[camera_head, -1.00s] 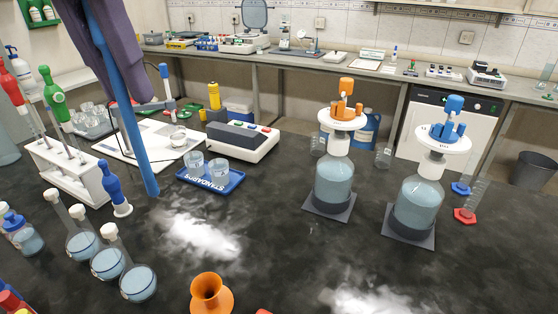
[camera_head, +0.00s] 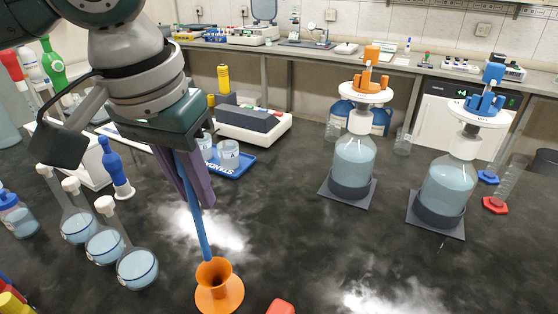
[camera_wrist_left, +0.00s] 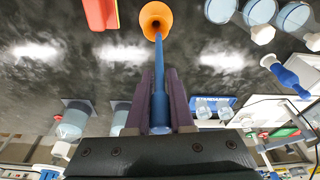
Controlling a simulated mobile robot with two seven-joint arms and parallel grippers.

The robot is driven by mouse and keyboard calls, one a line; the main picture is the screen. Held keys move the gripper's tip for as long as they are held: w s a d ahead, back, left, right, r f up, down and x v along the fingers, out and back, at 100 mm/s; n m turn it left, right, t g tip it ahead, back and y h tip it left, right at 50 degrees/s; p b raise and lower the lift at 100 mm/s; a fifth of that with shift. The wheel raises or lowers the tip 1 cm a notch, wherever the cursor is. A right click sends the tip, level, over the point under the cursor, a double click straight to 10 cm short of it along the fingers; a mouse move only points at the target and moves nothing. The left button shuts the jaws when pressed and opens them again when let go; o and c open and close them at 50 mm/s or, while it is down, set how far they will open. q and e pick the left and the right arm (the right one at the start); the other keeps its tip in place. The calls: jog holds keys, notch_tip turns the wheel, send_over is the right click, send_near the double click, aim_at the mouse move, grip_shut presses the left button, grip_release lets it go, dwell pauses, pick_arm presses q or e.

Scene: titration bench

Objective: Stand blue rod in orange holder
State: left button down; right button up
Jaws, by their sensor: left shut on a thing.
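The blue rod (camera_head: 199,228) is held in my left gripper (camera_head: 193,183), its purple fingers shut around the rod's upper part. The rod points down, slightly tilted. Its lower end is at the mouth of the orange holder (camera_head: 218,287), a flared funnel shape on a round base standing on the dark bench. In the left wrist view the blue rod (camera_wrist_left: 160,75) runs from between the fingers to the opening of the orange holder (camera_wrist_left: 155,18). I cannot tell whether the tip is inside the opening or just above it. My right gripper is not in view.
Several round flasks (camera_head: 137,268) stand left of the holder. A blue tray (camera_head: 232,168) with beakers lies behind it. Two large dispenser bottles (camera_head: 354,165) stand to the right. A red object (camera_head: 281,307) is at the front edge. The bench between holder and bottles is clear.

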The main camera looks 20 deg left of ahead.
aim_at(201, 217)
pick_arm(q)
jog(key=x, duration=0.3)
jog(key=shift+s+f, duration=0.3)
jog(key=shift+f, duration=0.55)
